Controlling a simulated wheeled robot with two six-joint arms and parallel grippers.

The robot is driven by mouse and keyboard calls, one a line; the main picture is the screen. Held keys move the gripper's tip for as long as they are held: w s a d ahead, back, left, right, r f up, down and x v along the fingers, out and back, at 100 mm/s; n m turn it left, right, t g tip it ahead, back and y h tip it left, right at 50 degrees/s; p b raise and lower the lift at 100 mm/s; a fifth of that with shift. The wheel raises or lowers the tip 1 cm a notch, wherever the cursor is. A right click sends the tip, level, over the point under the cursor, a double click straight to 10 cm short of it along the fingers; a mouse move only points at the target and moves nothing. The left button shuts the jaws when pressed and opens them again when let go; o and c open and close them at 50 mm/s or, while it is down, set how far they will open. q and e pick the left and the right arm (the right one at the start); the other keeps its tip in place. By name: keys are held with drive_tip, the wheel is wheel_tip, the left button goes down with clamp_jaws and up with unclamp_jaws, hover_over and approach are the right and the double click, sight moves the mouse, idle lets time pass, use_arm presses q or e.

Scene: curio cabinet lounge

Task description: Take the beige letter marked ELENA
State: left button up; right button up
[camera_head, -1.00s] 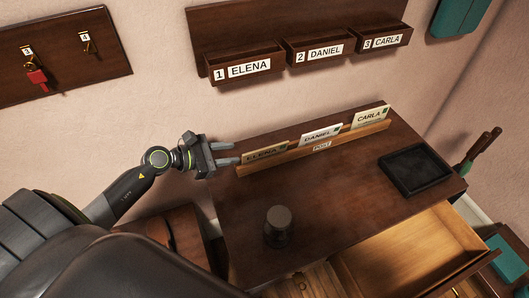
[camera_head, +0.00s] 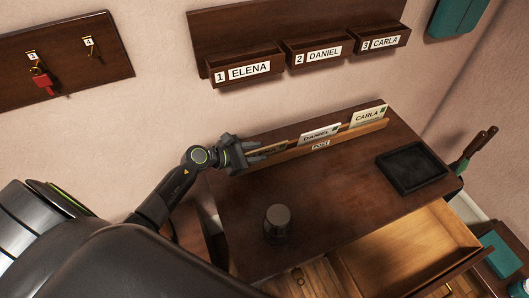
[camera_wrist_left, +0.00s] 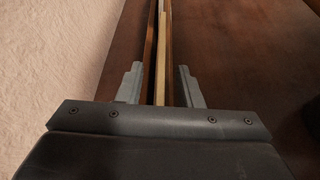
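The beige ELENA letter (camera_head: 279,148) stands at the left end of the wooden POST rack (camera_head: 340,141) on the desk, mostly hidden by my left gripper (camera_head: 272,152). In the left wrist view, my left gripper (camera_wrist_left: 160,88) is open, with one finger on each side of the rack's line. A thin beige edge of the letter (camera_wrist_left: 162,60) shows between the fingers, and I see no clear contact. The DANIEL letter (camera_head: 319,133) and CARLA letter (camera_head: 368,117) stand farther right in the rack. My right gripper is not in view.
Wall boxes labelled ELENA (camera_head: 245,72), DANIEL (camera_head: 320,50) and CARLA (camera_head: 381,43) hang above the desk. A black tray (camera_head: 411,168) and a dark cylindrical object (camera_head: 277,222) rest on the desk. An open drawer (camera_head: 412,245) juts out in front.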

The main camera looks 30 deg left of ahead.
use_arm(q)
drive_tip(key=shift+c, duration=0.2)
clamp_jaws()
wheel_tip(320, 180, up, 10)
drive_tip(key=shift+r, duration=0.1)
idle(0.5)
drive_tip(key=shift+s, duration=0.1)
idle(0.3)
